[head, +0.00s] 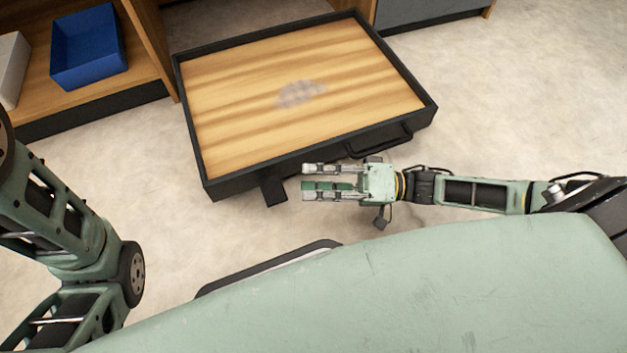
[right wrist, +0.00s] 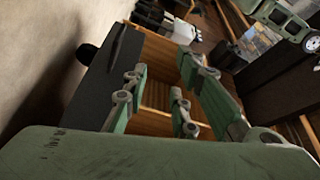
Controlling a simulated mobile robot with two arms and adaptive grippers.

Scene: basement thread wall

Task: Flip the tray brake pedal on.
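The tray (head: 205,178) is a wide, shallow black-framed drawer with a wood-grain bottom, low over the floor. A small black pedal (head: 272,192) sticks out from the left part of its front side. My right gripper (head: 308,184) is open and empty in front of the tray, just right of the pedal, with its fingers pointing left. A gap shows between the fingers and the pedal. In the right wrist view, the gripper's fingers (right wrist: 160,98) are spread in front of the tray's dark side (right wrist: 105,75). My left gripper is out of view; only its arm shows at left.
A black handle (head: 383,140) is on the right part of the tray's front. A wooden shelf with a blue bin (head: 88,50) stands at the upper left. Pale floor (head: 530,110) is clear right of the tray.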

